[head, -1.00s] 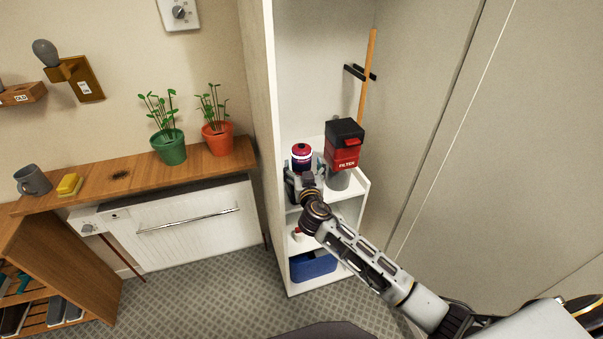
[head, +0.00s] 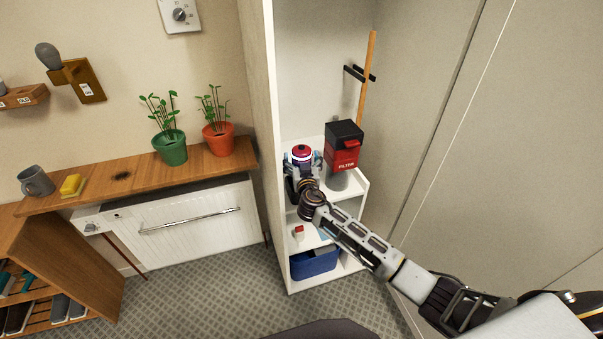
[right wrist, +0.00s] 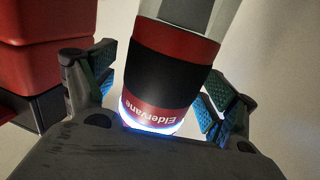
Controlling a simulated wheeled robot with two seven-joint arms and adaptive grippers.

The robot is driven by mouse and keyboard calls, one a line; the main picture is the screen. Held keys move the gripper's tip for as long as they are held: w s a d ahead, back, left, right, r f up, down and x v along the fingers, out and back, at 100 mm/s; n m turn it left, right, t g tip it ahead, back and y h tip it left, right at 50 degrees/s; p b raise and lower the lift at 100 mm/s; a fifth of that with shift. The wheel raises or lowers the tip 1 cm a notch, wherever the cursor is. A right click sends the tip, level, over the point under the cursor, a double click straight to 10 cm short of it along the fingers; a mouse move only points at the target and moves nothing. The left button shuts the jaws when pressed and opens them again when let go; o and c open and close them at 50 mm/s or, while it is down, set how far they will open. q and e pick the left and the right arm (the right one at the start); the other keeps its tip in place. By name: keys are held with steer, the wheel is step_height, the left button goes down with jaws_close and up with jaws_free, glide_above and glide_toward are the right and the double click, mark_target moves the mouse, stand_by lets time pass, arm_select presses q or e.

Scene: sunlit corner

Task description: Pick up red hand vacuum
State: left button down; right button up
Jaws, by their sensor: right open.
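The red hand vacuum (head: 301,152) stands on the upper shelf of a white cabinet, with a dark red top showing in the head view. In the right wrist view the vacuum (right wrist: 172,65) is a red cylinder with a wide black band, the word "Eldervane" and a glowing ring. My right gripper (head: 303,164) is open around it. In the right wrist view, the fingers of the right gripper (right wrist: 160,95) stand on both sides of the vacuum; I cannot tell whether they touch it. The vacuum's lower part is hidden in the head view. My left gripper is out of view.
A red and black box marked "FILTER" (head: 344,146) sits on a grey container (head: 338,181) close to the vacuum's right. The cabinet's tall side panel (head: 258,120) is close on the left. Lower shelves hold a small red-and-white item (head: 299,233) and a blue bin (head: 314,262).

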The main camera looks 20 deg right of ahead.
mark_target(302, 147)
stand_by(0.4)
steer(key=c, duration=1)
steer(key=shift+r, duration=0.1)
steer(key=shift+c, duration=0.5)
steer(key=shift+r+b, duration=0.35)
steer(key=shift+r, duration=4.7)
